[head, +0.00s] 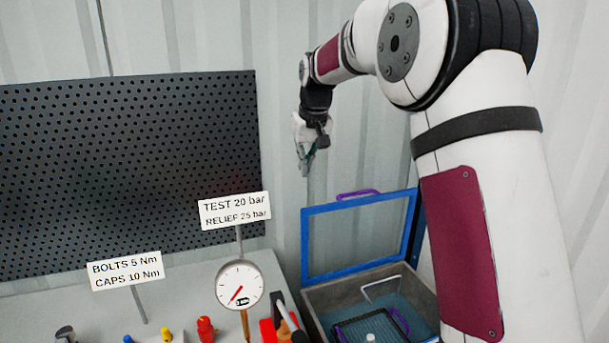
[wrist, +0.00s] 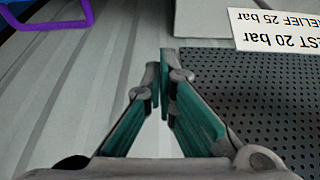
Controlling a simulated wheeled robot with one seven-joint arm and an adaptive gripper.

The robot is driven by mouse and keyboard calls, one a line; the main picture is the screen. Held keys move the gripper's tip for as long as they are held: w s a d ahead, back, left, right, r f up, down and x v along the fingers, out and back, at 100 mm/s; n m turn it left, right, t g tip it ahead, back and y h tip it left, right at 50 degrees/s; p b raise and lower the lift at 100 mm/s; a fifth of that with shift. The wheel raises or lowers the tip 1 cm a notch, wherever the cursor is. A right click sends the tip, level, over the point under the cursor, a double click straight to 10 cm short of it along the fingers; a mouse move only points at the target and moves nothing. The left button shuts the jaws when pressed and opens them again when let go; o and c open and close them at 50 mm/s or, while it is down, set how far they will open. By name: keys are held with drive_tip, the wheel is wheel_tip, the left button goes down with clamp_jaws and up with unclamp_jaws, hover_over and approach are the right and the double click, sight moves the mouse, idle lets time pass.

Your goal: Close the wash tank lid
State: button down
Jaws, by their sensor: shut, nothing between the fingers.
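The wash tank (head: 318,302) is a grey open box at the lower right of the head view. Its lid (head: 306,247) is a blue frame with a clear panel, standing raised at the tank's back edge. A purple handle (head: 357,194) is on the lid's top edge; a purple handle also shows at the top left of the wrist view (wrist: 78,20). My gripper (head: 306,168) is above and left of the lid, apart from it. In the wrist view, its teal fingers (wrist: 164,75) meet at the tips, shut and empty.
A black basket (head: 345,330) with a purple handle sits inside the tank. A pressure gauge (head: 240,285), signs (head: 235,210) and small coloured parts (head: 206,328) stand on the bench left of the tank. A perforated board (head: 120,170) and corrugated wall (head: 285,60) are behind.

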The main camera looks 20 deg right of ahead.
wheel_tip(320, 180, down, 8)
drive_tip(key=s+p, duration=0.1)
drive_tip(key=p, duration=0.2)
drive_tip(key=shift+p, duration=0.4)
drive_tip(key=shift+s+f, duration=0.1)
drive_tip(key=shift+s, duration=0.05)
